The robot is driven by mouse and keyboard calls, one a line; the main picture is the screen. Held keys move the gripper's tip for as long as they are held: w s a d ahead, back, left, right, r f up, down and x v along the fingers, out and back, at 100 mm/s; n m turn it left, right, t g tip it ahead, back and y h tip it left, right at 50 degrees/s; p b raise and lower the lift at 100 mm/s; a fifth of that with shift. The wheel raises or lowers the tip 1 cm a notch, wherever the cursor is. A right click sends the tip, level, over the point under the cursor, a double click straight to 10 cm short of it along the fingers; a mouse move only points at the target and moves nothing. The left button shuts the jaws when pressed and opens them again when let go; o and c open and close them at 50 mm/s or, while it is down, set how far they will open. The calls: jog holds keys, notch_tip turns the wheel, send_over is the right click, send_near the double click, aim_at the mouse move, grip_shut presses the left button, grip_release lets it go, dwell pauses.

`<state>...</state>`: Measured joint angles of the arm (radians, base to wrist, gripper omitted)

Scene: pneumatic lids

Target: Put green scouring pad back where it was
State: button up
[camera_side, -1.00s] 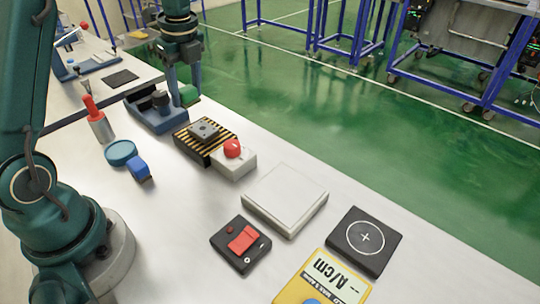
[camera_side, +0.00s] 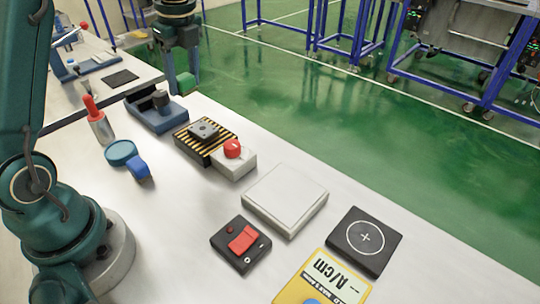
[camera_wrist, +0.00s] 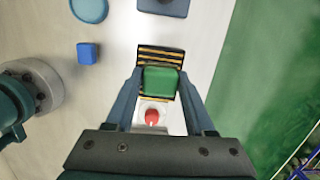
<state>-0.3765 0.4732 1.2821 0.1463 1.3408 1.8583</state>
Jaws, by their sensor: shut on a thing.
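My gripper (camera_side: 177,84) is shut on the green scouring pad (camera_side: 187,83), held in the air at the far end of the table. In the wrist view the green pad (camera_wrist: 161,80) sits between the two fingers of my gripper (camera_wrist: 160,82). From above it covers part of the yellow-black striped block (camera_wrist: 161,52). In the side view the striped block (camera_side: 190,147) stands on the table, with a grey square piece on top. The pad is apart from everything below it.
A blue holder with a dark knob (camera_side: 171,117) is near the pad. A red-button box (camera_side: 236,167) touches or adjoins the striped block. A blue disc (camera_side: 119,152), blue block (camera_side: 138,169), red-tipped bottle (camera_side: 100,124) and white flat box (camera_side: 286,197) stand nearby. The table's right edge drops to green floor.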

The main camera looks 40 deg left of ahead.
jog(key=shift+f+n, duration=0.1)
jog(key=shift+n, duration=0.3)
jog(key=s+f+n+g+h, duration=0.2)
jog(key=s+n, duration=1.5)
jog(key=s, duration=0.5)
send_over(162, 201)
jog(key=f, duration=0.7)
jog(key=shift+w, duration=0.25)
jog(key=shift+f, duration=1.9)
jog(key=shift+f, duration=0.1)
jog(key=shift+f, duration=0.1)
jog(key=o, duration=1.3)
